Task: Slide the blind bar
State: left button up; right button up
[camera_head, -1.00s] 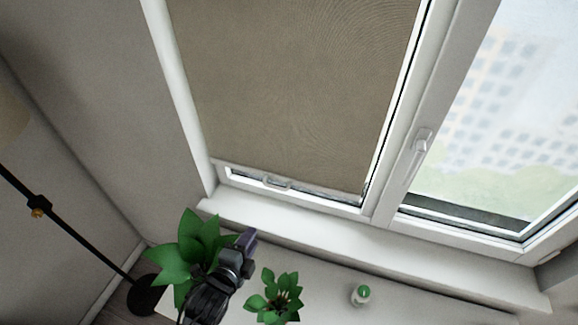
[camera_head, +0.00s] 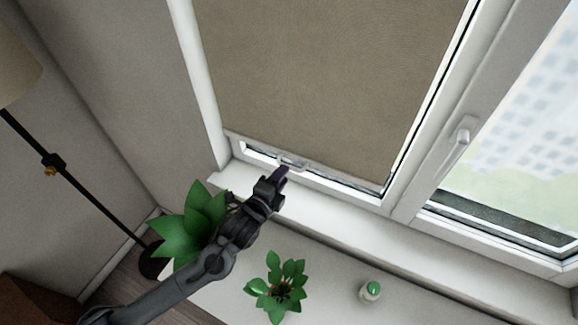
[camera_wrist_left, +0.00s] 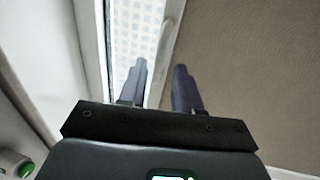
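The brown blind (camera_head: 320,80) covers most of the left window. Its pale blind bar (camera_head: 325,179) runs along the lower edge, with a small light handle (camera_head: 292,161) on it. My left gripper (camera_head: 281,174) is just below the handle, its tips close to the bar. In the left wrist view its two dark fingers (camera_wrist_left: 160,66) are apart with nothing between them. The bar (camera_wrist_left: 172,45) shows just beyond the fingertips, with the blind (camera_wrist_left: 250,70) to its right. I cannot tell whether the fingers touch the handle. My right gripper is not in view.
A leafy plant (camera_head: 188,228) stands beside my left arm. A smaller plant (camera_head: 276,287) and a green-capped bottle (camera_head: 370,291) are on the white surface below the sill (camera_head: 350,223). A floor lamp (camera_head: 55,165) stands at left. A window handle (camera_head: 456,145) is at right.

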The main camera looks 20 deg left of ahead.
pick_arm(q)
jog(key=shift+x, duration=2.6)
grip_shut()
